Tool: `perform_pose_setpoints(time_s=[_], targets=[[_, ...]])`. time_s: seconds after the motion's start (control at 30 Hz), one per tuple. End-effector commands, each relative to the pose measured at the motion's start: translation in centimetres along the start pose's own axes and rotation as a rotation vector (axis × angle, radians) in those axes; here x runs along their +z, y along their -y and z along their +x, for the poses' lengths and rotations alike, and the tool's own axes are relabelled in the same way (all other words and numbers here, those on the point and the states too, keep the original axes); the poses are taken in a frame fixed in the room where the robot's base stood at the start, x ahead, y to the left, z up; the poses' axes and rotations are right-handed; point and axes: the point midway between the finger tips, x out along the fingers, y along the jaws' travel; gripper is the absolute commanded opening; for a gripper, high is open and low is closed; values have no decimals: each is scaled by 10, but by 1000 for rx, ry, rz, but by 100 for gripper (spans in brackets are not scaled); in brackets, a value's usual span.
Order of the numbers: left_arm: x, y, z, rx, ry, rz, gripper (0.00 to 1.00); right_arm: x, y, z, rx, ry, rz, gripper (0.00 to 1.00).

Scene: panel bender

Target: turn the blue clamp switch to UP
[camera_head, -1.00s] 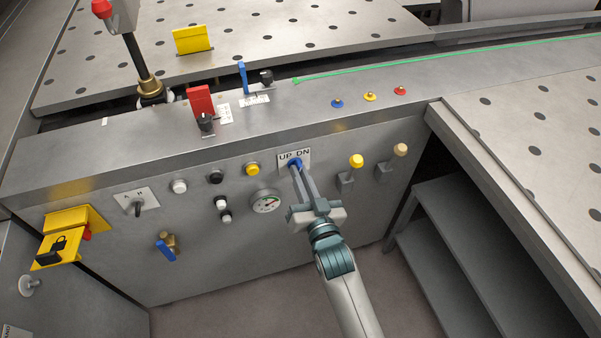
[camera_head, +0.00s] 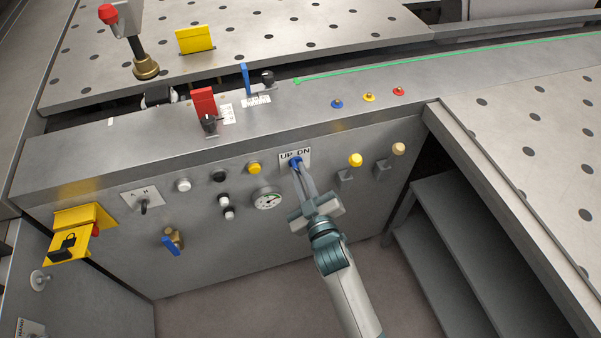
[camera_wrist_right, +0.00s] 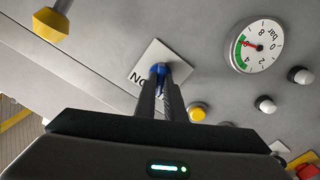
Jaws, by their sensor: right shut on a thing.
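The blue clamp switch (camera_head: 295,162) sits on the front panel under a white plate (camera_head: 303,154) marked UP on the left and DN on the right. My right gripper (camera_head: 298,168) reaches it from below, and its fingers are shut on the switch knob. In the right wrist view the blue knob (camera_wrist_right: 159,69) shows between the fingertips (camera_wrist_right: 160,84), in front of the white plate, whose lettering is partly hidden. The fingers hide much of the knob, so its exact pointing direction is hard to tell. My left gripper is not in view.
Near the switch are a yellow button (camera_head: 254,168), a pressure gauge (camera_head: 267,200) and a yellow-knobbed lever (camera_head: 356,160). A blue-handled valve (camera_head: 171,245) is lower left. Dark shelves (camera_head: 440,215) stand at right. The space below the gripper is open.

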Motion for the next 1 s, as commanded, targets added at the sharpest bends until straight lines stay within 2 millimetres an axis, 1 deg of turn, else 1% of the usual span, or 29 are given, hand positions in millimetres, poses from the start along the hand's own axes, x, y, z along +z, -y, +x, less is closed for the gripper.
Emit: perform_pose_setpoints(time_s=[0.2, 0.53, 0.57, 0.6, 0.63, 1.0], targets=[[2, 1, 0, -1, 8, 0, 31, 0, 0, 0, 0, 0, -39, 0], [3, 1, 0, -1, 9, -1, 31, 0, 0, 0, 0, 0, -43, 0], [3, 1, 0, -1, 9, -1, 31, 0, 0, 0, 0, 0, -43, 12], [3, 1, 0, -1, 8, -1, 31, 0, 0, 0, 0, 0, -43, 21], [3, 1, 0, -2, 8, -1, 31, 0, 0, 0, 0, 0, -43, 28], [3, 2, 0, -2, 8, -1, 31, 0, 0, -1, 0, 0, -41, 28]])
